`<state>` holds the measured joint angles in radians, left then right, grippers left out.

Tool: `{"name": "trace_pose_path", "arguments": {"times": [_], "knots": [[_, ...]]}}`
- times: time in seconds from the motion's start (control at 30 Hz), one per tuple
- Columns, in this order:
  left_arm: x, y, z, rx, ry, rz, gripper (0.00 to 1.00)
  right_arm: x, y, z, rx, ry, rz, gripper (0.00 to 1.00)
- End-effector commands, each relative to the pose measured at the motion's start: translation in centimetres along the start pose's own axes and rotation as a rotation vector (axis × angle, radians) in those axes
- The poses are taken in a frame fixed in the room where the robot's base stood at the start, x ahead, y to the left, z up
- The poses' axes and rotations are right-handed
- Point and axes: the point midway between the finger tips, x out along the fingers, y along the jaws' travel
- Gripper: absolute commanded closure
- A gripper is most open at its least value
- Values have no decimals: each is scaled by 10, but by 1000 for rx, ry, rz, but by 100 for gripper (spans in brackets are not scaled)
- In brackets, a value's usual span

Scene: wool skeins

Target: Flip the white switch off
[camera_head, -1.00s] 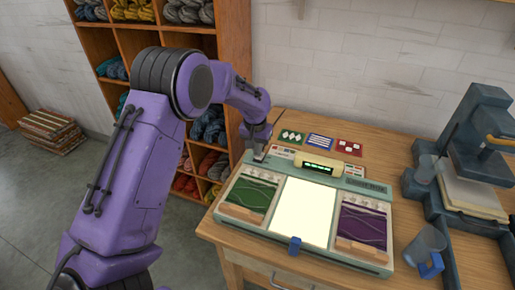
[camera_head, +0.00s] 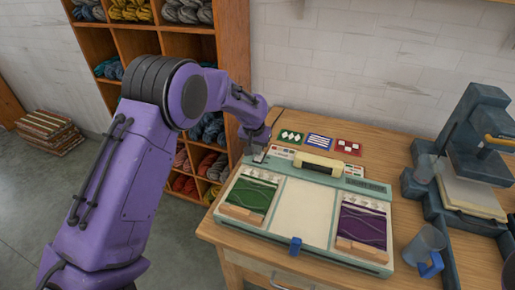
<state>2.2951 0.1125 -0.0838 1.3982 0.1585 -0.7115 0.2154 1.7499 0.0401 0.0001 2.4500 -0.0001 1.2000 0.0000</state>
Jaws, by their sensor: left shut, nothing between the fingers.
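A pale green machine (camera_head: 265,234) stands on the wooden table. Its middle panel (camera_head: 303,211) is unlit and cream-coloured, between a green textile (camera_head: 250,196) and a purple textile (camera_head: 361,227). The small display under the cream bar (camera_head: 319,163) at its back is dark. My left gripper (camera_head: 258,156) is shut and empty at the machine's back left corner, beside the small red-and-white control labels. I cannot make out the white switch; the gripper may hide it. My right gripper is not in view.
Green, blue and red pattern cards (camera_head: 319,140) lie behind the machine. Shelves of wool (camera_head: 180,40) stand at the back left.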

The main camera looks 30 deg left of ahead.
Motion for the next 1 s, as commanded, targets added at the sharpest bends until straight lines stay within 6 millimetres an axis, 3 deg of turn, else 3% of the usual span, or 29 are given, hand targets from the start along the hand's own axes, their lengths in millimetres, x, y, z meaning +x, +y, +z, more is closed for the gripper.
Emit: {"name": "trace_pose_path", "arguments": {"times": [0.23, 0.47, 0.53, 0.6, 0.8, 1.0], "knots": [[-5, 0, -1, 0, 0, 0, 100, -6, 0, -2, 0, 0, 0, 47], [-49, -3, -13, -4, -2, -1, 100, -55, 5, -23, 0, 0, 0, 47], [-52, -3, -8, -4, 3, -1, 100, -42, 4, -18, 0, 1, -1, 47], [-68, -3, -3, -5, 4, -1, 100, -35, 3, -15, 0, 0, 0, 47], [-111, -3, 6, -5, 2, -1, 100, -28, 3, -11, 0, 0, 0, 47], [-133, -3, 10, -6, 1, -1, 100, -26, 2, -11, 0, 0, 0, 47]]}}
